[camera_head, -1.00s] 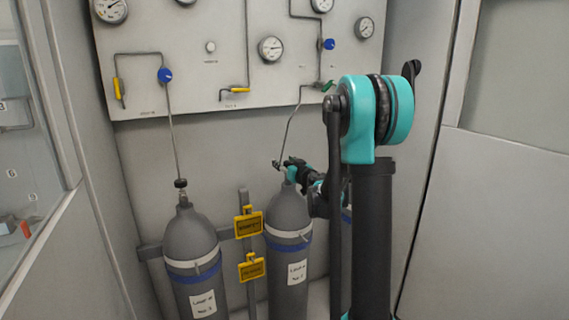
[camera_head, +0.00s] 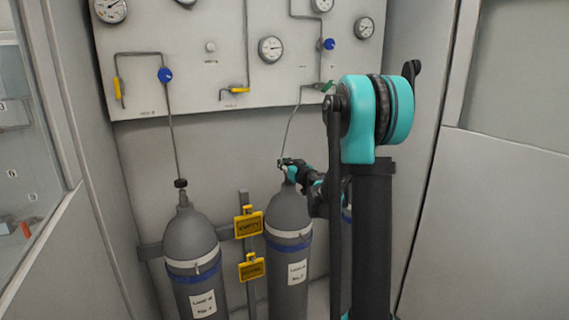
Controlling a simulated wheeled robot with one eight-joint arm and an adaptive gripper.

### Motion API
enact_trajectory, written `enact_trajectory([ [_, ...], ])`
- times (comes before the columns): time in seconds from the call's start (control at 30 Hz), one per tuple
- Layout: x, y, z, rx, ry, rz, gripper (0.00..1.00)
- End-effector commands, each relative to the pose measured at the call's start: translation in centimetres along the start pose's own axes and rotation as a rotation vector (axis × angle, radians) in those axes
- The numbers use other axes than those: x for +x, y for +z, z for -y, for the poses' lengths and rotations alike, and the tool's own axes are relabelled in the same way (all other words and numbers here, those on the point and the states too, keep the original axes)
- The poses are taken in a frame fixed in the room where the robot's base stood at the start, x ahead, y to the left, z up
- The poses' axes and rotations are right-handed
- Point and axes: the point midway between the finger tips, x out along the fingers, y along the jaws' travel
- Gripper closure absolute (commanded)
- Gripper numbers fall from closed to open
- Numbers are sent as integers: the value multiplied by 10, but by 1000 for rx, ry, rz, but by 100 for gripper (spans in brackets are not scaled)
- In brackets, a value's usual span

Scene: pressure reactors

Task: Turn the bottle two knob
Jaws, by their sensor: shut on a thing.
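Two grey gas bottles stand upright against the back wall. The right bottle (camera_head: 289,245) has white and blue bands and a white label whose print is too small to read surely. My gripper (camera_head: 287,165) is at the top of this bottle, shut around its valve knob, which is mostly hidden by the fingers. My arm comes in from the right and covers part of the wall behind. The left bottle (camera_head: 190,245) has its dark knob (camera_head: 181,183) in plain view, with nothing touching it.
A wall panel (camera_head: 225,50) above carries gauges, blue knobs (camera_head: 165,75) and yellow levers (camera_head: 236,90). Thin pipes run down to both bottles. Yellow signs (camera_head: 249,222) hang on a post between the bottles. Glass-fronted cabinet at left; plain wall panel at right.

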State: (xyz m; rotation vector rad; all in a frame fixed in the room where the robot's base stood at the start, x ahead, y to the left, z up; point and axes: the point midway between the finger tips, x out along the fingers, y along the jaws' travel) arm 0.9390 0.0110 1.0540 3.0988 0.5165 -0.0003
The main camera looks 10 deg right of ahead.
Motion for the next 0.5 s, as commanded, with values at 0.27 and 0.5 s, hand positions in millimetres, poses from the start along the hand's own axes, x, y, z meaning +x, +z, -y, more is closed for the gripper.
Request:
enact_trajectory([
  [0.27,0,0,0,0,-34,0,100],
  [0.5,-1,0,4,0,-167,0,100],
])
